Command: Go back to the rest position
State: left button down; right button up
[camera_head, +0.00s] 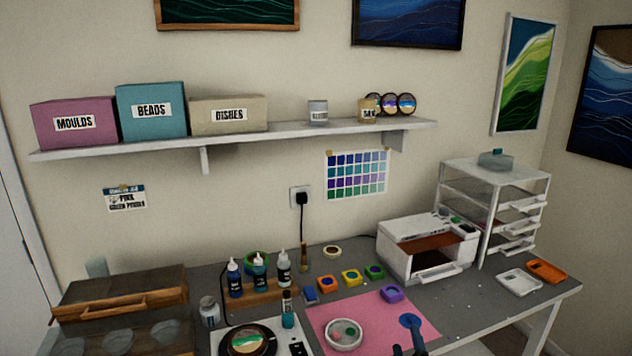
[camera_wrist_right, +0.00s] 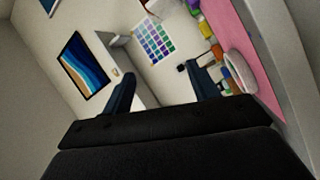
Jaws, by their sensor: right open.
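My right gripper (camera_wrist_right: 165,87) is open in the right wrist view, its two dark fingers wide apart with nothing between them. In the head view, dark parts at the bottom edge over the pink mat (camera_head: 366,312) look like the right gripper's tips (camera_head: 408,346). A blue round shape (camera_head: 410,320) shows just beyond them; I cannot tell whether they touch. My left gripper is not in view.
Several bottles (camera_head: 260,273) stand in a wooden rack at the middle. A white printer-like machine (camera_head: 428,247) and a drawer unit (camera_head: 491,214) stand at the back right. Small coloured pots (camera_head: 350,277) line the mat's back edge. The grey table (camera_head: 470,310) is mostly clear at front right.

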jog(key=s+d+f+m+g+h, duration=0.1)
jog(key=s+d+f+m+g, duration=0.2)
jog(key=s+f+m+g, duration=0.75)
jog(key=s+a+f+g+y, duration=0.15)
jog(key=s+f, duration=0.25)
jog(key=s, duration=0.7)
jog(key=s+a+f+g+y, duration=0.1)
jog(key=s+f+g, duration=0.25)
jog(key=s, duration=0.65)
jog(key=s+a+f+x, duration=0.1)
jog(key=s+x, duration=0.2)
jog(key=x, duration=1)
jog(key=s+f+x, duration=0.1)
jog(key=s+x, duration=0.1)
jog(key=x, duration=1)
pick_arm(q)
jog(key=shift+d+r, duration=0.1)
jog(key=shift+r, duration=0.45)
pick_arm(e)
jog(key=s+f, duration=0.4)
jog(key=f, duration=0.7)
jog(key=s+f+g, duration=0.1)
jog(key=s+f, duration=0.3)
jog(key=f, duration=0.7)
jog(key=shift+a+f, duration=0.35)
jog(key=shift+n+g, duration=0.25)
